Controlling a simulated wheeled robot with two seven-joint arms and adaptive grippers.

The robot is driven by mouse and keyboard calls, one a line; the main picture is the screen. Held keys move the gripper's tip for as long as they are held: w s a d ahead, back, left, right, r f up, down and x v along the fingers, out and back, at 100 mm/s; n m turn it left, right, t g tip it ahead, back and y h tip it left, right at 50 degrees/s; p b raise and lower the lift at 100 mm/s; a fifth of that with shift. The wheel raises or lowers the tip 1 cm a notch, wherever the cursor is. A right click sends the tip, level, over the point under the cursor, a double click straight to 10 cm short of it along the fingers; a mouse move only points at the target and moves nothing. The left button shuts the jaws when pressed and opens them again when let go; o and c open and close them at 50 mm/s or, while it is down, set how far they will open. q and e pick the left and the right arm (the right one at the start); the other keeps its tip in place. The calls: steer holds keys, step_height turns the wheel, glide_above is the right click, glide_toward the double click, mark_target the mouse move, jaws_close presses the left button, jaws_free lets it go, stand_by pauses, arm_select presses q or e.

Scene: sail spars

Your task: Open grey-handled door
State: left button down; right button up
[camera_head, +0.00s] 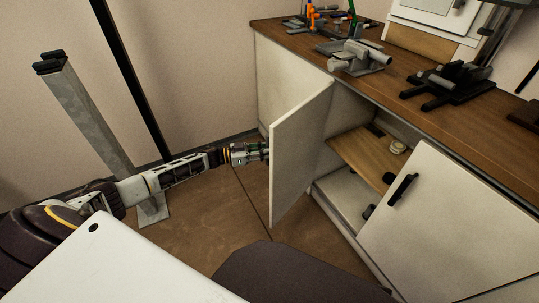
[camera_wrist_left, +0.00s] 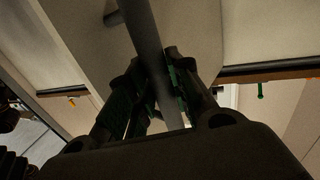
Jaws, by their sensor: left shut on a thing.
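The grey-handled door (camera_head: 300,150) is a white cabinet door, swung well out from the cabinet in the head view. Its handle side faces away from the head camera, so the handle is hidden there. In the wrist view the grey bar handle (camera_wrist_left: 147,38) runs between the fingers of my left gripper (camera_wrist_left: 155,90), which is shut on it. In the head view my left gripper (camera_head: 252,152) reaches from the left to the far side of the door, its fingertips hidden behind the door edge. My right gripper is not in view.
The open cabinet shows a wooden shelf (camera_head: 360,152) with a small jar (camera_head: 397,147). A second white door (camera_head: 450,225) with a black handle (camera_head: 402,189) stands to the right. The wooden counter (camera_head: 290,38) carries several tools. A grey post (camera_head: 85,110) stands near my left arm.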

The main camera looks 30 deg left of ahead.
arm_select(q)
steer(key=shift+w+a+f+b, duration=0.1)
steer(key=shift+w+a+b, duration=0.15)
steer(key=shift+a, duration=0.3)
steer(key=shift+w+a+b, duration=0.1)
steer(key=shift+a+b, duration=0.1)
steer(key=shift+a, duration=0.3)
steer(key=c, duration=1.2)
jaws_free()
steer(key=shift+s+a, duration=0.1)
steer(key=shift+a, duration=0.05)
steer(key=v, duration=1.1)
steer(key=shift+s+a, duration=0.25)
steer(key=shift+a, duration=0.05)
